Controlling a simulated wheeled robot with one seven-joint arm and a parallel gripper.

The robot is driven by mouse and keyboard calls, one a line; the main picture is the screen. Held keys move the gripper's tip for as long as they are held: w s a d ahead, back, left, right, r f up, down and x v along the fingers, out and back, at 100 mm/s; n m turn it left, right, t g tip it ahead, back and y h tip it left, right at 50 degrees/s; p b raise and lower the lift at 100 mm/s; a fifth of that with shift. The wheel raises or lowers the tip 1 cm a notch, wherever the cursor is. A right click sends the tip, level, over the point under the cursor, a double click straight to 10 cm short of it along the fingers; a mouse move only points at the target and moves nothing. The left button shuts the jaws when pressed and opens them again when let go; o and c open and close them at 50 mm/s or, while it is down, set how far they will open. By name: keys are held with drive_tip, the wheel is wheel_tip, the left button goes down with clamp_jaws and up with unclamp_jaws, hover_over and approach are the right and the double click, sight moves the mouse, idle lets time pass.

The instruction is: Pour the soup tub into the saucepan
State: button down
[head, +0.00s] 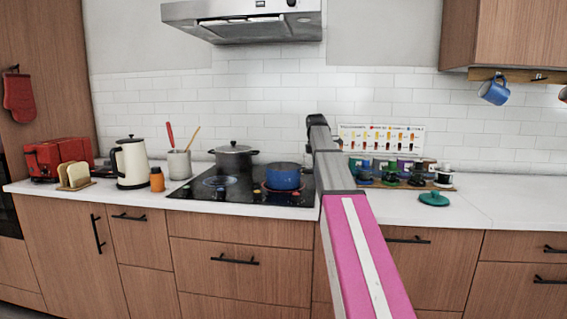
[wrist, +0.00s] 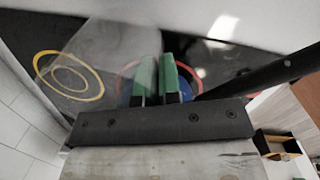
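The blue saucepan (head: 284,178) stands on the front right ring of the cooktop. In the wrist view its blue side (wrist: 125,96) shows partly behind the fingers, inside a red ring, and a dark handle (wrist: 265,72) runs to the right. A clear, whitish see-through tub (wrist: 108,55), which looks like the soup tub, is at my gripper (wrist: 158,82), above the cooktop beside the saucepan. The green fingertips are close together and appear closed on its wall. Its contents cannot be made out. In the head view my arm hides the gripper and tub.
A dark lidded pot (head: 233,158) stands behind the saucepan. A steel utensil pot (head: 179,164), kettle (head: 132,163) and orange jar (head: 156,180) are left of the cooktop (head: 222,192). A green lid (head: 434,199) lies on the right counter; a range hood (head: 245,22) hangs above.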

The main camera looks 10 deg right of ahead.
drive_tip(key=shift+d+f+y, duration=0.25)
drive_tip(key=shift+d+y, duration=0.1)
drive_tip(key=shift+y, duration=0.05)
drive_tip(key=s+a+r+t+h, duration=0.1)
drive_tip(key=a+r+t+h, duration=0.1)
drive_tip(key=h, duration=0.4)
drive_tip(key=s+a+r+t+h, duration=0.2)
drive_tip(key=r+t+h, duration=0.1)
drive_tip(key=t+h, duration=0.2)
drive_tip(key=s+a+r+t+h, duration=0.2)
drive_tip(key=r+t+h, duration=0.1)
drive_tip(key=h, duration=0.6)
drive_tip(key=shift+s+a+r+n+t, duration=0.2)
drive_tip(key=shift+a+r+n+t, duration=0.1)
drive_tip(key=shift+a+t, duration=0.1)
idle(1.9)
